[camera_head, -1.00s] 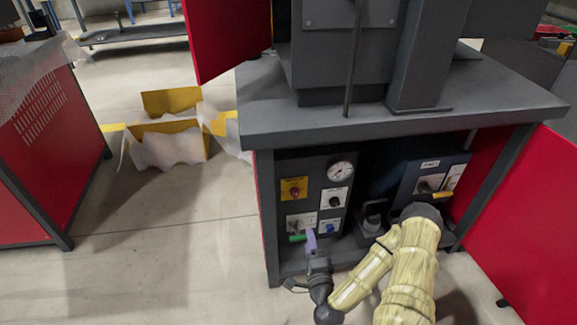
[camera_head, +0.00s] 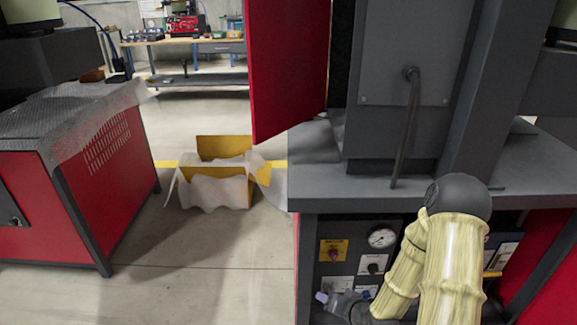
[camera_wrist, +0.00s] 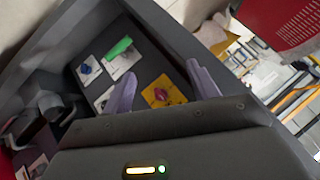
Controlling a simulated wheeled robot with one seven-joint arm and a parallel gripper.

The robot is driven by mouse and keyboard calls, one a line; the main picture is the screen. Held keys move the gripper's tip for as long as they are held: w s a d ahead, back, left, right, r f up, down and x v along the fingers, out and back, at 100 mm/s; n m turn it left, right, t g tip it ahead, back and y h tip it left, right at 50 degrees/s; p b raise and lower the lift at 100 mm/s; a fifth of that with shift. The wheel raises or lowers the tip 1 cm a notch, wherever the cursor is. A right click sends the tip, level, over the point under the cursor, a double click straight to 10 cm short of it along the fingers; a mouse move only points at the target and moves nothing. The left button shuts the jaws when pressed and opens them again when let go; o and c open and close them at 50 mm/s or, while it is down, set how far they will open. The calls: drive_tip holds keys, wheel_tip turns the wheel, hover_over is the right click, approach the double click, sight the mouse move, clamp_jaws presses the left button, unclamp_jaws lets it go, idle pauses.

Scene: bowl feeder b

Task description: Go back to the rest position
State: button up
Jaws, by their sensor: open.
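My gripper (camera_wrist: 163,85) is open and empty in the wrist view, with its two purple fingers apart. It points toward a control panel (camera_wrist: 90,93) with a green switch (camera_wrist: 119,48), a blue knob (camera_wrist: 86,69) and a red knob on a yellow plate (camera_wrist: 163,92). In the head view my gripper (camera_head: 325,297) is low in front of that panel (camera_head: 348,259), partly hidden by my arm. I cannot tell the exact gap between the fingers and the panel.
The grey machine bench (camera_head: 315,190) overhangs the panel. An open red door (camera_head: 288,70) stands at its left. A yellow box (camera_head: 222,148) with wrapping lies on the floor. A red cabinet (camera_head: 105,165) stands at left. Clear floor (camera_head: 205,265) lies between cabinet and bench.

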drive_tip(key=s+d+r+n+g+h+p, duration=0.1)
drive_tip(key=s+r+n+g+h+p, duration=0.15)
drive_tip(key=s+r, duration=0.6)
drive_tip(key=s+d+r+n+g+h+p, duration=0.1)
drive_tip(key=s+d+r+g+h, duration=0.2)
drive_tip(key=r, duration=1)
wheel_tip(320, 180, up, 38)
drive_tip(key=s+a+y+p, duration=0.1)
drive_tip(key=p, duration=3.6)
drive_tip(key=shift+s+f+p, duration=0.2)
drive_tip(key=shift+s+p, duration=0.05)
drive_tip(key=shift+p, duration=0.05)
drive_tip(key=shift+a+m+g, duration=0.1)
drive_tip(key=shift+m+g, duration=0.15)
